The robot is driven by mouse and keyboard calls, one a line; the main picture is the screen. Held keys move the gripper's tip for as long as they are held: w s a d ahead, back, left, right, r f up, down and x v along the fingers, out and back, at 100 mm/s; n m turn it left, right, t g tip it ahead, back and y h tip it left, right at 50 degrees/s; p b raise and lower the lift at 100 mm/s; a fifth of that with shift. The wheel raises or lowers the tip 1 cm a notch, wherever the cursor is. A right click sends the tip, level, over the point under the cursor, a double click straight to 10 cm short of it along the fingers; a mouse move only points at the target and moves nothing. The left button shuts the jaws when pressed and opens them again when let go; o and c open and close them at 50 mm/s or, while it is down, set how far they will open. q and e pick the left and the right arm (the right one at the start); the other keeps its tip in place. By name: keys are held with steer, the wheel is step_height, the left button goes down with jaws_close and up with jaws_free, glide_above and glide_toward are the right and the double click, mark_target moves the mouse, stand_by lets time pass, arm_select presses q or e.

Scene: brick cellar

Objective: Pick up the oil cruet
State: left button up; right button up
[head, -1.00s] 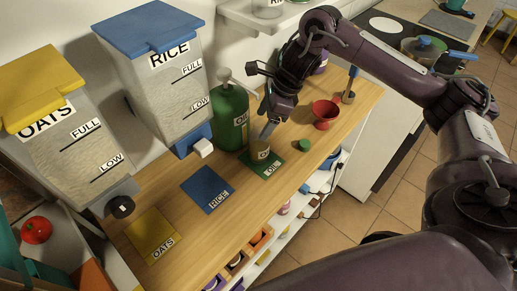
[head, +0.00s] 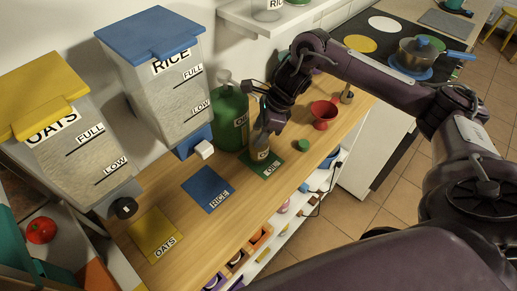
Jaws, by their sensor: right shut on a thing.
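The oil cruet (head: 261,148) is a small pale, see-through bottle with a label. It stands at the back part of the green OIL mat (head: 268,168), in front of the big green oil bottle (head: 229,117). My right gripper (head: 264,128) comes down over the cruet from above and is shut on its upper part. The fingers hide the cruet's top. Whether its base still touches the mat is too small to tell. My left gripper is not in view.
The rice dispenser (head: 160,80) and oats dispenser (head: 70,135) stand at the left. The blue RICE mat (head: 208,188) and yellow OATS mat (head: 156,234) are empty.

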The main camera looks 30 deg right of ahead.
steer(key=shift+c, duration=0.9)
